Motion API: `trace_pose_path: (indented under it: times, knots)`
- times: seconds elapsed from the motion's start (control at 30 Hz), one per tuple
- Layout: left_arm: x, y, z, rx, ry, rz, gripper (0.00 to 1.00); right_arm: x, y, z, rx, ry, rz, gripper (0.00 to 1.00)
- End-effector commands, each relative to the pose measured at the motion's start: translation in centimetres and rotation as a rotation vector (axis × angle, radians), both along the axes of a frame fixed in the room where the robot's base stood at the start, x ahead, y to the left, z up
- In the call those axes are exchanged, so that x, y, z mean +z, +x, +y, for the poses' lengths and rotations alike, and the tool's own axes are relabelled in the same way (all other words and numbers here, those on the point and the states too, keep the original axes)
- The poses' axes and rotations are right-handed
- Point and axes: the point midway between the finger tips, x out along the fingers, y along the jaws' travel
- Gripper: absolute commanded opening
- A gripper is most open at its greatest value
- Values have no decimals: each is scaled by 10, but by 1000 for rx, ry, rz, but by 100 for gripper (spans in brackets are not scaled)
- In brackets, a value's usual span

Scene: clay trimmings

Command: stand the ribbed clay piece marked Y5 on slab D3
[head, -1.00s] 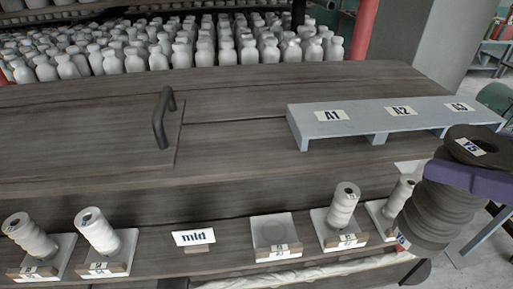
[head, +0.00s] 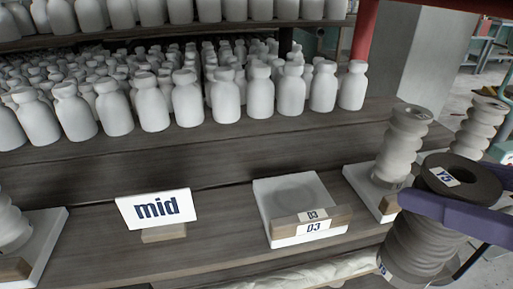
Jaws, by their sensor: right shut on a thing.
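The dark ribbed clay piece marked Y5 (head: 425,240) is upright at the lower right in the head view. My right gripper (head: 455,208), with purple fingers, is shut around its upper part and holds it in front of the shelf edge, right of slab D3. Slab D3 (head: 268,205) is a white square slab with a shallow round recess and a wooden front block labelled D3. Nothing stands on it. My left gripper is not in view.
A pale ribbed piece (head: 402,145) stands on the slab right of D3, close behind Y5, with another (head: 477,128) beyond. A "mid" sign (head: 157,208) stands left of D3. Many white bottles (head: 187,100) fill the shelf behind.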

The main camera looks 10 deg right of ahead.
Motion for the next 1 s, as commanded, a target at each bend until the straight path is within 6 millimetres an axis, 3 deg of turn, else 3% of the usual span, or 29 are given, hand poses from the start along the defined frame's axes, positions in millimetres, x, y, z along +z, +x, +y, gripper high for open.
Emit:
trace_pose_path:
  times: [0.37, 0.8, 1.0]
  knots:
    - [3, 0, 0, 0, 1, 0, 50, 5, 52, 23, -2, 6, -14, 0]
    - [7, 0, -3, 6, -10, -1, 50, 4, 139, 63, 1, 6, -10, 0]
    - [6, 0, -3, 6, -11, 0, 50, 3, 161, 73, 0, 3, -7, 0]
